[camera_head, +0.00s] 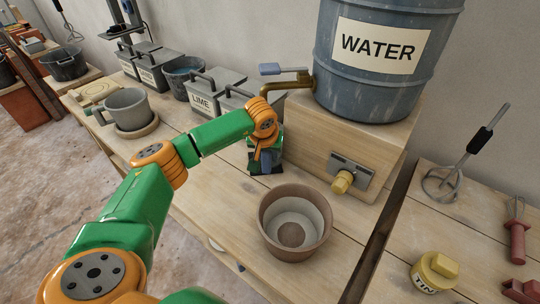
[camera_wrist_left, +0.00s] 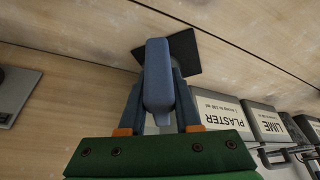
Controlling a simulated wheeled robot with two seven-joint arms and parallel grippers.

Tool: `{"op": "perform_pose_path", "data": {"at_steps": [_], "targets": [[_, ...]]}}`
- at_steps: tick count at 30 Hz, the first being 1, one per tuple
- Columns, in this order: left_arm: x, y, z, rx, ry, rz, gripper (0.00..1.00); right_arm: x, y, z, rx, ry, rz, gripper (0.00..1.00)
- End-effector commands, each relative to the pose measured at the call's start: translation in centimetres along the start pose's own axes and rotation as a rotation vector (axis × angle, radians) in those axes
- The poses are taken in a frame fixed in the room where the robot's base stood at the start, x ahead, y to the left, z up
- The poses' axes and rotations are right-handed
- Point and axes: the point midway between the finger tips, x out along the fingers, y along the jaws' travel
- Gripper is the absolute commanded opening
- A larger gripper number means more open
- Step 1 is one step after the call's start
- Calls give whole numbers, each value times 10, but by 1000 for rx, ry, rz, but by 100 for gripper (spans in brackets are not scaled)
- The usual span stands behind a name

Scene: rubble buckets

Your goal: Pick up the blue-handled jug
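A grey jug (camera_head: 125,108) stands upright on a round wooden board at the bench's left end. My left gripper (camera_head: 264,166) is low over the middle of the bench, in front of the wooden block. In the left wrist view a long, rounded blue handle (camera_wrist_left: 158,75) lies between its two fingers, with a flat dark plate (camera_wrist_left: 182,52) beyond. The fingers are close on both sides of this handle; whether they grip it is unclear. My right gripper is not in view.
A brown-rimmed pot (camera_head: 294,246) stands at the bench front. The blue WATER barrel (camera_head: 345,85) with a brass tap sits on a wooden block (camera_head: 318,140). Lidded grey boxes, one marked LIME (camera_head: 203,103), line the back. The bench's front left is clear.

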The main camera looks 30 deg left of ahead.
Motion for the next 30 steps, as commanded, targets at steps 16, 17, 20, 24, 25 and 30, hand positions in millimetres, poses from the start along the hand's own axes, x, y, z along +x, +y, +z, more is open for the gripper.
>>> {"op": "perform_pose_path", "data": {"at_steps": [16, 17, 20, 24, 25, 30], "targets": [[-12, -4, -5, -2, 4, 1, 0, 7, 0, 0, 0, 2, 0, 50], [-17, -3, -7, -2, 4, 2, 0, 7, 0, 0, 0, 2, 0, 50], [-33, -4, -14, -1, 4, 2, 0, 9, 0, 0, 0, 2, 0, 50], [-57, -3, -24, -2, 4, 2, 0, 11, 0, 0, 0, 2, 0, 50], [-61, -3, -25, -2, 4, 3, 0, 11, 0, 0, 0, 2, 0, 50], [-66, -33, -17, -3, 1, -3, 0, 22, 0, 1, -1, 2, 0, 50]]}}
